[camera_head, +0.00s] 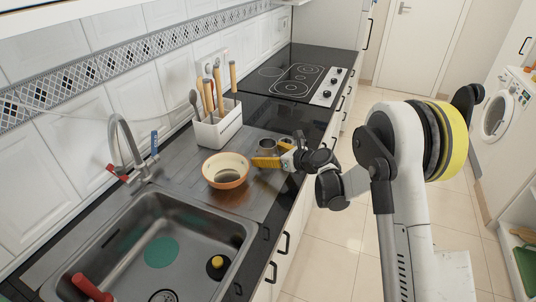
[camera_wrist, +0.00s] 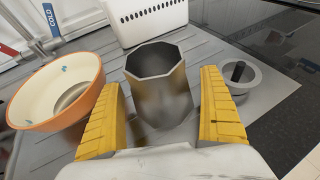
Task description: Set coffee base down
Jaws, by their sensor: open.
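The coffee base (camera_wrist: 158,85) is a grey metal, open-topped, many-sided pot. In the wrist view it stands upright on the metal drainboard, between the two yellow fingers. My gripper (camera_wrist: 161,100) is open, with a finger on either side of the base and narrow gaps visible. In the head view my gripper (camera_head: 268,154) reaches in from the right over the drainboard. The base (camera_head: 267,145) shows there only partly, behind the yellow finger. Its bottom edge is partly hidden by my gripper in the wrist view.
An orange-rimmed bowl (camera_head: 226,170) is close on the left. A white utensil holder (camera_head: 218,128) stands behind. A small grey round part with a dark knob (camera_wrist: 239,78) sits right of the base. The sink (camera_head: 160,250) is in front left; the hob (camera_head: 300,80) is farther back.

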